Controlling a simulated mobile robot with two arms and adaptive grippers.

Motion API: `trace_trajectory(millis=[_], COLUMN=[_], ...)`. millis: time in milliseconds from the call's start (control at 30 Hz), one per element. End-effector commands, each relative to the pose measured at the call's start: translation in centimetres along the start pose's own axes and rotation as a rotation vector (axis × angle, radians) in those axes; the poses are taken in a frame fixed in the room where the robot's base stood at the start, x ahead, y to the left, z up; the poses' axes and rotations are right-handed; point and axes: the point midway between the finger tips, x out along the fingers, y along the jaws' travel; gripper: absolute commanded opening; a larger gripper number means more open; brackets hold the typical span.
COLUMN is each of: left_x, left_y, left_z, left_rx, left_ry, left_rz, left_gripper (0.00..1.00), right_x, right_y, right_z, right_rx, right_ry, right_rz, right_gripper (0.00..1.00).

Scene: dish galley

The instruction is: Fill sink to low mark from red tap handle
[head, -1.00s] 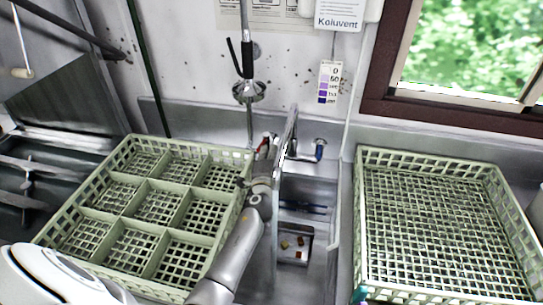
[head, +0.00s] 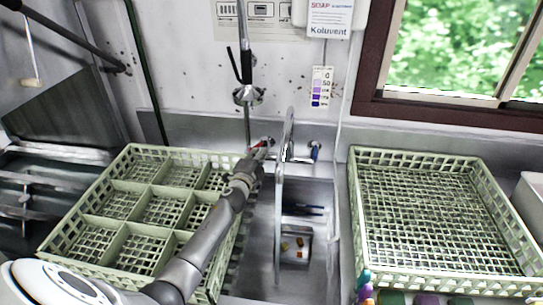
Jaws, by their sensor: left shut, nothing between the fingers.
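The red tap handle (head: 265,143) is on the back of the sink, left of the curved metal spout (head: 289,135). A blue tap handle (head: 315,150) is to the right of the spout. My left gripper (head: 258,153) is shut and empty, its tip right at the red handle; whether it touches cannot be told. The sink basin (head: 318,215) lies below the spout, with a small tray holding orange-brown bits (head: 295,243) in it. No water stream shows, and no low mark can be made out. My right gripper is not in view.
A green divided rack (head: 100,199) stands left of the sink, partly under my left arm. A green open rack (head: 440,215) stands to the right. A spray hose (head: 246,70) hangs above the taps. Colourful items (head: 365,292) sit at the front right.

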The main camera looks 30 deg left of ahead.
Motion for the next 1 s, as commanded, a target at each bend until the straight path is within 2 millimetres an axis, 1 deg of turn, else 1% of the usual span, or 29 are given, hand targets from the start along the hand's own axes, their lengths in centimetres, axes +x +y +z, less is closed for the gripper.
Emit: trace_trajectory(millis=[33, 100, 167, 233, 367, 567, 633, 733, 1000], left_x=[0.0, 0.0, 0.0, 0.1, 0.1, 0.3, 0.2, 0.3, 0.4], left_y=[-0.1, -0.1, -0.1, -0.1, -0.2, -0.3, -0.2, -0.3, -0.5], left_z=[0.6, 0.9, 1.1, 1.4, 1.8, 2.5, 2.4, 2.6, 3.0], left_rx=[0.011, 0.016, 0.017, 0.019, 0.021, 0.026, 0.024, 0.024, 0.024], left_ry=[0.029, 0.096, 0.152, 0.214, 0.331, 0.493, 0.496, 0.494, 0.494], left_rz=[0.007, 0.021, 0.032, 0.044, 0.066, 0.097, 0.096, 0.096, 0.095], left_gripper=[0.0, 0.0, 0.0, 0.0, 0.0, 0.0, 0.0, 0.0, 0.0], right_x=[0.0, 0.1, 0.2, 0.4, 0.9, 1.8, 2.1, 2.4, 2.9], right_y=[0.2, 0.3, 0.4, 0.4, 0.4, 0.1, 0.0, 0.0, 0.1], right_z=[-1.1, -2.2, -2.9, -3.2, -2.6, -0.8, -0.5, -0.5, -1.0], right_rx=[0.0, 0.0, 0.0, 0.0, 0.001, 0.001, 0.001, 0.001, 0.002], right_ry=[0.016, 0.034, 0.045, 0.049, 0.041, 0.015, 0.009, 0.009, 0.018], right_rz=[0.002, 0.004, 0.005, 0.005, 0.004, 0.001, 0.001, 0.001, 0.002], right_gripper=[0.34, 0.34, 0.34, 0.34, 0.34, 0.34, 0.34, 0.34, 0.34])
